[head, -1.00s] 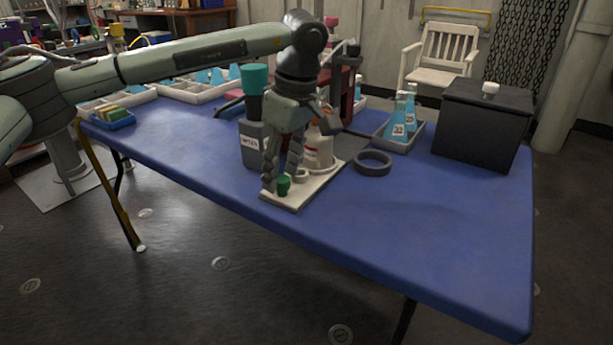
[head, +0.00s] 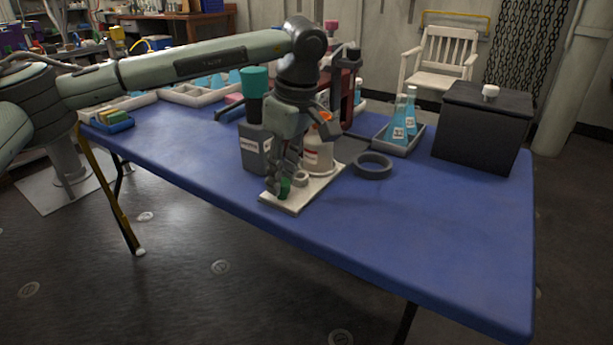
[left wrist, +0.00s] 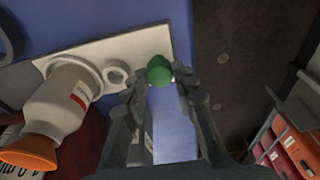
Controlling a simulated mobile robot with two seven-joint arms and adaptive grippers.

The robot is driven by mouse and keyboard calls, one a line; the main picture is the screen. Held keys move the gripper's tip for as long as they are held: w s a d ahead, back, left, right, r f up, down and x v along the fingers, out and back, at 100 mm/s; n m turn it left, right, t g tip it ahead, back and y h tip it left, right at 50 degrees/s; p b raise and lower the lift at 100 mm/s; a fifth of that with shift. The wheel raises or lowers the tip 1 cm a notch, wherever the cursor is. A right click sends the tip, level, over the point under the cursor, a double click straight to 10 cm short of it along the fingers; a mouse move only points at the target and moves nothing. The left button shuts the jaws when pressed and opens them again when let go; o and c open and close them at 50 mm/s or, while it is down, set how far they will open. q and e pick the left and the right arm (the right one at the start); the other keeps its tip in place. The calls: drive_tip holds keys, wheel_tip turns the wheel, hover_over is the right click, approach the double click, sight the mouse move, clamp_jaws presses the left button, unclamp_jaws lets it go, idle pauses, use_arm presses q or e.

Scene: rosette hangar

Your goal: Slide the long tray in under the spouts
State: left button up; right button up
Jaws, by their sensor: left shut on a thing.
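The long tray (head: 312,192) is a flat white slab on the blue table near its front edge. It carries a green knob (head: 285,187) at its near end, a white ring (head: 300,178) and a white bottle with an orange cap (head: 318,158). My left gripper (head: 280,183) is shut on the green knob from above. In the left wrist view the knob (left wrist: 159,70) sits between the fingertips (left wrist: 157,78), with the tray (left wrist: 128,48) beyond. A red stand (head: 347,100) is behind my gripper, partly hidden; I cannot make out spouts. My right gripper is not in view.
Blue flasks (head: 399,122) in a grey tray and a black box (head: 482,130) stand farther right. The table's right front is clear.

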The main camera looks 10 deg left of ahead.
sight(322, 145)
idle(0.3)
use_arm(q)
drive_tip(key=shift+w+d+p, duration=0.3)
drive_tip(key=shift+w+d, duration=0.1)
drive_tip(key=shift+w, duration=0.6)
drive_tip(key=shift+w+d+p, duration=0.3)
drive_tip(key=shift+w+d, duration=0.05)
drive_tip(key=shift+w, duration=0.7)
drive_tip(key=shift+w+d+p, duration=0.3)
drive_tip(key=shift+w+d, duration=0.1)
drive_tip(key=shift+w, duration=0.6)
drive_tip(key=shift+w+d+p, duration=0.4)
drive_tip(key=shift+w+p, duration=0.1)
drive_tip(key=shift+w, duration=0.6)
drive_tip(key=shift+w+d+p, duration=0.4)
drive_tip(key=shift+w+p, duration=0.05)
drive_tip(key=shift+w, duration=0.65)
drive_tip(key=shift+w+d+p, duration=0.4)
drive_tip(key=shift+w+p, duration=0.1)
drive_tip(key=shift+w, duration=0.8)
drive_tip(key=o, duration=0.9)
drive_tip(key=shift+c, duration=0.2)
drive_tip(key=shift+r+p, duration=2.8)
drive_tip(key=shift+r, duration=0.75)
